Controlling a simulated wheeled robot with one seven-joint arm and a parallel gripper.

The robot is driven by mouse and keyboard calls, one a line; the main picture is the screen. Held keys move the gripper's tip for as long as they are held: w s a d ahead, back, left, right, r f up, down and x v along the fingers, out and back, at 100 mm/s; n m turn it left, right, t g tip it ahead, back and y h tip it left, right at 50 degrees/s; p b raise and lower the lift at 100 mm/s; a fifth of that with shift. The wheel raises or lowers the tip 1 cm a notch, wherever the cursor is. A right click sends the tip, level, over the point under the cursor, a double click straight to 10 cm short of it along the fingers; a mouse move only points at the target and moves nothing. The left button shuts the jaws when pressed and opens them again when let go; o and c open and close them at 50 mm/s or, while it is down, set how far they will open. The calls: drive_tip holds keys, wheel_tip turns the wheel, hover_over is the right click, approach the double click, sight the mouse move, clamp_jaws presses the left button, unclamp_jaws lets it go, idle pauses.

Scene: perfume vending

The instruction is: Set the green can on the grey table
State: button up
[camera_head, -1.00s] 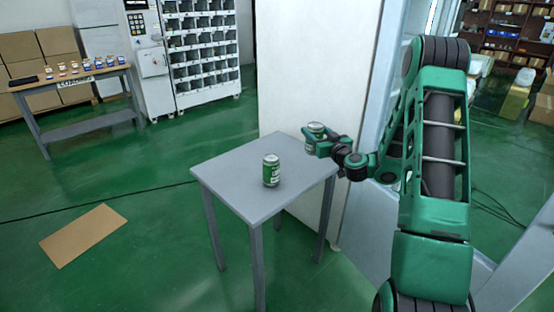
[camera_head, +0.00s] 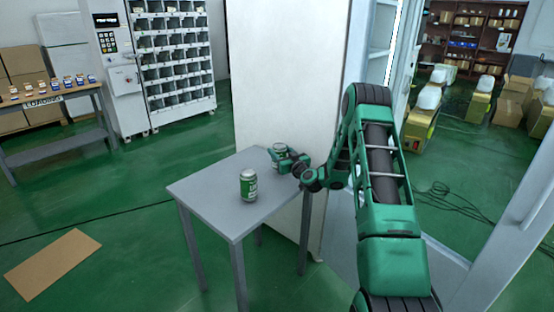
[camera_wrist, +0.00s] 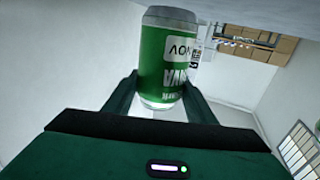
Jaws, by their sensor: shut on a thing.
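My gripper (camera_head: 286,159) is shut on a green can with a silver rim (camera_head: 278,149), which is near the back right edge of the grey table (camera_head: 215,188). In the wrist view the held can (camera_wrist: 166,48) fills the space between the two dark fingers (camera_wrist: 163,84), its white lettering facing the camera. I cannot tell whether its base touches the tabletop. A second green can (camera_head: 248,186) stands upright on the table, in front and to the left of the held one, apart from my gripper.
A white wall panel (camera_head: 285,75) stands close behind the table. The tabletop's left part is bare. A vending cabinet (camera_head: 175,60) and a wooden table with small boxes (camera_head: 50,97) are at the back left. A flat cardboard sheet (camera_head: 52,264) lies on the green floor.

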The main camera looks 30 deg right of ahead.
wheel_tip(320, 180, down, 2)
drive_tip(key=shift+f, duration=0.15)
drive_tip(key=o, duration=1.3)
drive_tip(key=s, duration=1.1)
drive_tip(key=shift+s+a+f, duration=0.1)
drive_tip(key=shift+s+a, duration=0.1)
drive_tip(key=shift+s, duration=0.05)
drive_tip(key=shift+s+a, duration=0.1)
drive_tip(key=shift+s, duration=0.15)
